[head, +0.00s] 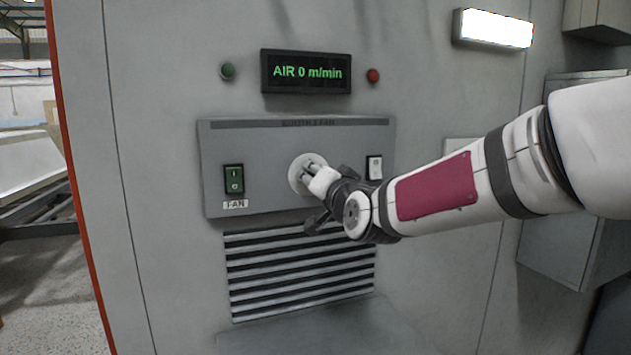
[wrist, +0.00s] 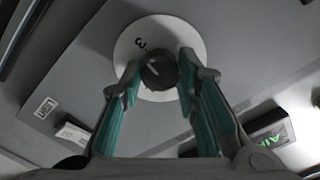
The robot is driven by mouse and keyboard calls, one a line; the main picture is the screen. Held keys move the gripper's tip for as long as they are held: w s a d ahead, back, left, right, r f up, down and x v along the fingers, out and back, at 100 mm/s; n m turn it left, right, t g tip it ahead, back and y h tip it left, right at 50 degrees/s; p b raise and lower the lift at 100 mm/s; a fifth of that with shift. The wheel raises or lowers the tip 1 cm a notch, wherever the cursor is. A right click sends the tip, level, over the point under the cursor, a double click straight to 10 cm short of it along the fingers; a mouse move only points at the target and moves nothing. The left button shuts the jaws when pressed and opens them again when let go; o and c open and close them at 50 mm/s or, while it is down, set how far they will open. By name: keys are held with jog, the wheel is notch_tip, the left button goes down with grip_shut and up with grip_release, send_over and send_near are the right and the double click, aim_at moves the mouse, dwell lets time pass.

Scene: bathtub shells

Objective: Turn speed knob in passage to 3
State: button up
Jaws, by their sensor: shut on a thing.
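The speed knob (wrist: 160,72) is dark with a short white pointer line and sits on a round white dial (wrist: 190,40). A "3" shows on the dial in the wrist view, and the pointer line slants roughly toward its side; the other marks are hidden or unreadable. My gripper (wrist: 160,70) is shut on the knob, one finger on each side. In the head view, my gripper (head: 314,173) covers the knob and part of the dial (head: 297,177). The display (head: 306,72) reads "AIR 0 m/min".
The grey control panel (head: 265,195) has a green FAN switch (head: 234,179) left of the dial and a white rocker switch (head: 374,167) at right. Slatted vents (head: 290,280) lie below. A green lamp (head: 228,71) and red lamp (head: 373,76) flank the display.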

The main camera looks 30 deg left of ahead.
jog(key=shift+f, duration=0.25)
jog(key=o, duration=1.2)
jog(key=shift+r, duration=0.15)
jog(key=shift+c, duration=0.2)
jog(key=v, duration=1.2)
